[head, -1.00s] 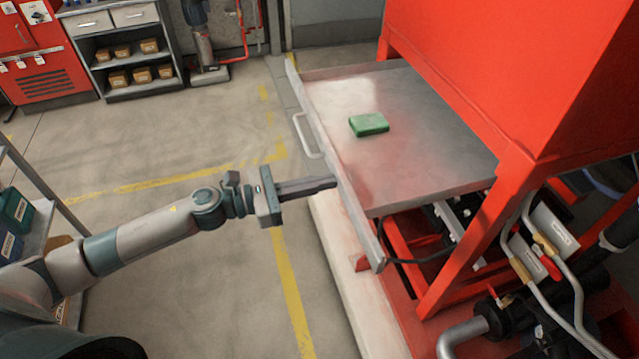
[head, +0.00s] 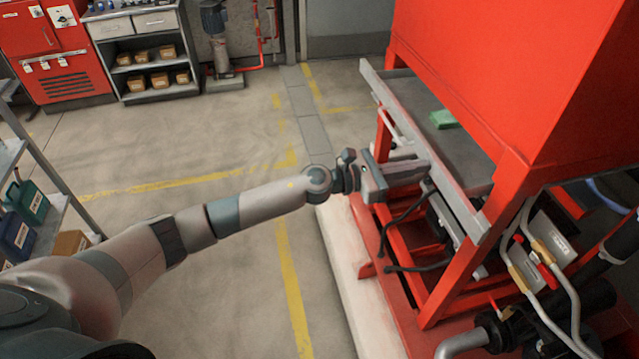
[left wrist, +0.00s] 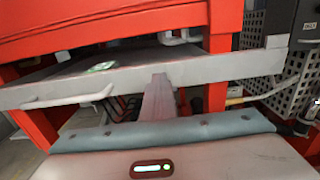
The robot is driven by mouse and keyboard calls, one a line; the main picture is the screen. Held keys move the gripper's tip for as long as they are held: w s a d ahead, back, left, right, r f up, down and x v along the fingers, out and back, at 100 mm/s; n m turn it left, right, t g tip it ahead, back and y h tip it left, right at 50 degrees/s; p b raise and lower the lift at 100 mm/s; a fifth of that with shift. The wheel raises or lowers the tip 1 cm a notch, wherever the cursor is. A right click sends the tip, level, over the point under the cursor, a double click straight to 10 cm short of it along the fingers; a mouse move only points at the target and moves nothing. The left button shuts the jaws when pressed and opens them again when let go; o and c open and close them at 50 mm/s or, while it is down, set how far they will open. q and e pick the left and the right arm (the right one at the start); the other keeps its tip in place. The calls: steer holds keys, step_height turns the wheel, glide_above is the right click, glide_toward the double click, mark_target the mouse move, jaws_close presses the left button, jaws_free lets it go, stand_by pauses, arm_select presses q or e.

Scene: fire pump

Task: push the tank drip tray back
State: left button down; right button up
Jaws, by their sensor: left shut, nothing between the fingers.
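The grey metal drip tray (head: 469,153) sits under the red tank (head: 500,70), partly sticking out of its red frame. A pale bar handle (head: 391,122) is on its front lip. A green block (head: 443,119) lies on the tray. My left gripper (head: 428,166) is shut and empty, with its fingertips at the tray's front lip. In the left wrist view, the fingers (left wrist: 158,98) point at the tray's front lip (left wrist: 215,73) and appear to touch it. My right gripper is not in view.
Red frame legs (head: 470,240) stand near the tray, with hoses and pipes at the lower right. A pale plinth edge (head: 352,270) runs below. A shelf with bins (head: 30,205) is at the left. The floor between is clear.

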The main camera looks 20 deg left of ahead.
mark_target(439, 161)
arm_select(q)
steer(key=x, duration=0.5)
steer(key=shift+w+d+f+b, duration=0.1)
steer(key=shift+w+d+b, duration=0.1)
steer(key=shift+w+b, duration=0.1)
steer(key=shift+d, duration=0.1)
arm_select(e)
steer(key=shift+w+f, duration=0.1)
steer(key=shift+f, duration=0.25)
arm_select(q)
steer(key=shift+r, duration=0.35)
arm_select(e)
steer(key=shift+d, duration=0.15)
